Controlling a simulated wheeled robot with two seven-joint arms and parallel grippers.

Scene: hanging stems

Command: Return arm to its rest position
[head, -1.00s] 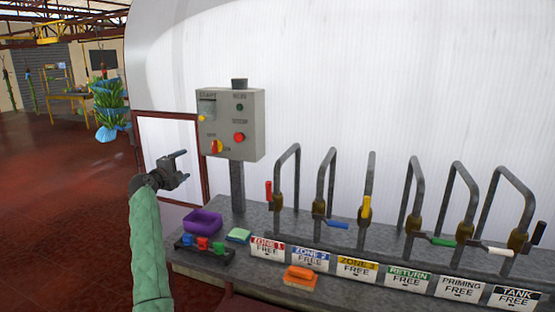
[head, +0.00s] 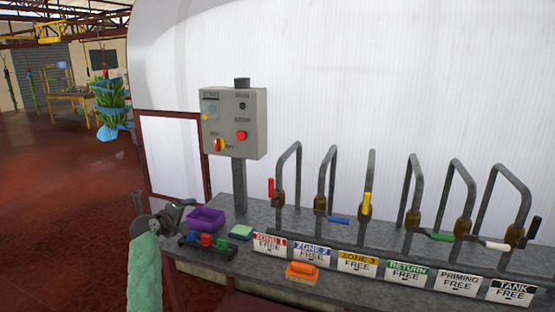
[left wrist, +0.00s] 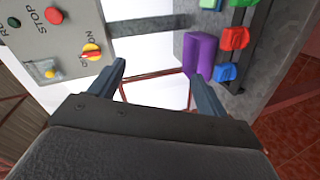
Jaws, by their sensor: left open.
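My left arm, in a green sleeve, comes up from the bottom left in the head view. Its gripper (head: 180,210) is low, just left of the purple bin and near the bench's left end. In the left wrist view the two fingers of the left gripper (left wrist: 158,85) stand wide apart with nothing between them. The grey control box (head: 234,122) with its red stop button and red-yellow switch is above and to the right of the gripper. My right gripper is not in view.
The grey bench (head: 262,221) holds a purple bin (head: 206,218), a rack of coloured blocks (head: 206,241), a green sponge (head: 240,232) and an orange brush (head: 302,271). Several bent pipes with coloured valve handles stand along it. Open red floor (head: 60,190) lies at left.

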